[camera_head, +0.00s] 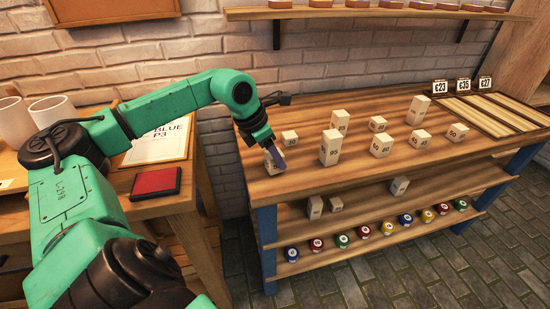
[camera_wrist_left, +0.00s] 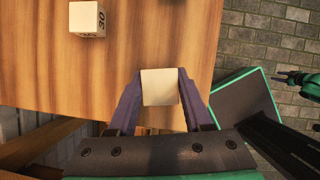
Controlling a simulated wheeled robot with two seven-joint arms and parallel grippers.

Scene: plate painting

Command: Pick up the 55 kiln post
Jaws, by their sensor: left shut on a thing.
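My left gripper (camera_head: 277,158) is at the near left corner of the workbench top. It is shut on a pale kiln post (camera_head: 270,165), whose label is mostly covered by a finger. In the left wrist view the pale square top of this post (camera_wrist_left: 160,87) sits between the two fingers of my left gripper (camera_wrist_left: 160,95). I cannot tell whether the post touches the bench. A short post marked 30 (camera_head: 289,138) stands just behind it, and shows in the left wrist view (camera_wrist_left: 87,18) too. My right gripper (camera_wrist_left: 292,78) seems to show small at the right edge there.
Several other posts stand to the right, including a tall one (camera_head: 330,148) and one marked 50 (camera_head: 456,132). A slatted rack (camera_head: 490,114) lies at the far right. Lower shelves hold small posts (camera_head: 314,207) and coloured jars (camera_head: 341,240). A red pad (camera_head: 156,182) lies left.

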